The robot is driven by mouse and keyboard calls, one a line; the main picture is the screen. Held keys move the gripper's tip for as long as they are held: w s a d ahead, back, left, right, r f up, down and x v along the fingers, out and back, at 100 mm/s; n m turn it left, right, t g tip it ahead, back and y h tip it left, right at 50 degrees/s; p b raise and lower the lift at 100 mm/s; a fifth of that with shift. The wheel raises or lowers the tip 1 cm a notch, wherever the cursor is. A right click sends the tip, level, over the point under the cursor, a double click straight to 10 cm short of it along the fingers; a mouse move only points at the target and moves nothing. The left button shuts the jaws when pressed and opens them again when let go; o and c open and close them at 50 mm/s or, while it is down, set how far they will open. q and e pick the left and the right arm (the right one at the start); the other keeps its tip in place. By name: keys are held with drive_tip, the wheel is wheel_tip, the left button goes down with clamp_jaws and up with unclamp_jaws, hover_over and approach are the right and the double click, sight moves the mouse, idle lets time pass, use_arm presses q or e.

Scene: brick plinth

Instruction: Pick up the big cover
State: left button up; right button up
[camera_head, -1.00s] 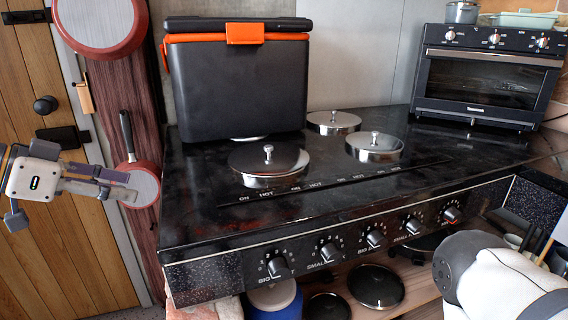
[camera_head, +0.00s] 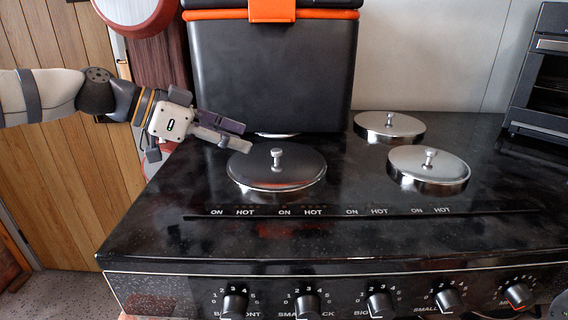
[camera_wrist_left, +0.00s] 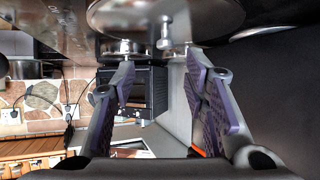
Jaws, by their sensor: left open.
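The big cover (camera_head: 272,176) is a round dark metallic disc with a small upright knob. It lies on the front left burner of the black stove top (camera_head: 330,236). It also shows at the top of the left wrist view (camera_wrist_left: 210,18), with its knob just beyond and between the finger ends in that picture. My left gripper (camera_head: 244,138) is open and empty. It hangs in from the left, just above and left of the cover's edge, apart from the knob. My right gripper is not in view.
Two smaller silver covers sit behind (camera_head: 389,128) and to the right (camera_head: 428,172). A black box with an orange clasp (camera_head: 270,75) stands close behind the big cover. A dark oven (camera_head: 541,85) is at the right. Knobs line the stove's front.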

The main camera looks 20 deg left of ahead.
sight(276, 149)
use_arm(q)
drive_tip(key=x, duration=0.4)
drive_tip(key=b+x, duration=0.1)
drive_tip(key=x, duration=0.2)
drive_tip(key=shift+w+f, duration=0.15)
drive_tip(key=shift+w, duration=0.35)
clamp_jaws()
